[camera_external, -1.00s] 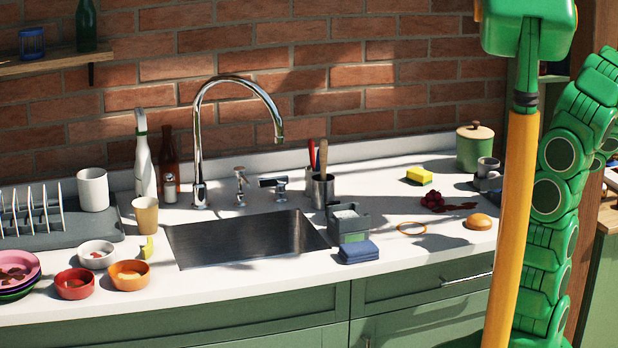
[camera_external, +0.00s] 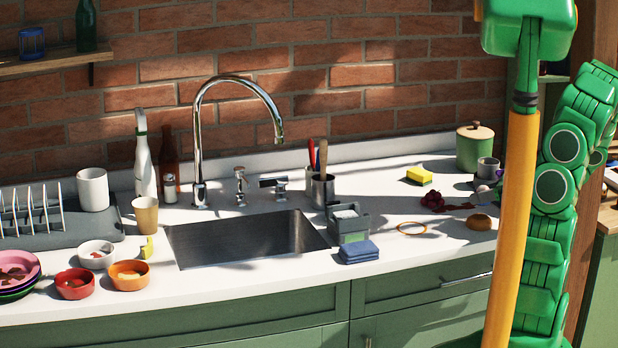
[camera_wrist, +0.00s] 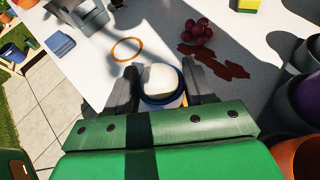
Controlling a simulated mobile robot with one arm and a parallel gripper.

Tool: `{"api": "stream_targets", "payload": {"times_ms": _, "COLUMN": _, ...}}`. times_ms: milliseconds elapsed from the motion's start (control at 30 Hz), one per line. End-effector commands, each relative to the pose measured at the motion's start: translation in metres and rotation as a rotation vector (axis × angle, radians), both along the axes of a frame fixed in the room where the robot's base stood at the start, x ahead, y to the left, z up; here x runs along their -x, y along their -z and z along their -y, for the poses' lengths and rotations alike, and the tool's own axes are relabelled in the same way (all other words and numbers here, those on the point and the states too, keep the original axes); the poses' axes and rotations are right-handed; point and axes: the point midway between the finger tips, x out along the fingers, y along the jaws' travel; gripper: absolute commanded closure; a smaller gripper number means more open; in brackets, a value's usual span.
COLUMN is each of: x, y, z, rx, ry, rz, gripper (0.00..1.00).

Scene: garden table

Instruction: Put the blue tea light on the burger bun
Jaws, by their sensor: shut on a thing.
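The blue tea light (camera_wrist: 161,101), a round blue cup with pale wax, sits between the two dark fingers of my gripper (camera_wrist: 160,88) in the wrist view. My gripper is shut on it. The burger bun (camera_external: 479,222) lies on the white counter near the front right edge in the external view and is now in shadow. In the wrist view a small orange-yellow edge shows beside the tea light, but I cannot tell whether it is the bun. My gripper is largely hidden behind my arm in the external view, so its height over the bun is unclear.
Dark red grapes (camera_external: 433,201) and a red stain lie behind the bun. An orange ring (camera_external: 412,228) lies left of it. A yellow sponge (camera_external: 419,175), green canister (camera_external: 475,148) and grey mug (camera_external: 488,166) stand further back. Folded blue cloths (camera_external: 358,251) lie near the sink.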

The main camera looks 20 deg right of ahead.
Motion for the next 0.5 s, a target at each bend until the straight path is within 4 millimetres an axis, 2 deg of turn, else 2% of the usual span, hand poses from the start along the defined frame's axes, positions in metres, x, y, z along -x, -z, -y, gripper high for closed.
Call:
{"api": "stream_targets", "payload": {"times_ms": 200, "x": -0.006, "y": 0.007, "z": 0.001, "rx": 0.0, "ry": 0.0, "rz": 0.0, "gripper": 0.76}}
{"api": "stream_targets", "payload": {"times_ms": 500, "x": -0.005, "y": 0.037, "z": 0.002, "rx": -0.001, "ry": 0.0, "rz": -0.002, "gripper": 0.76}}
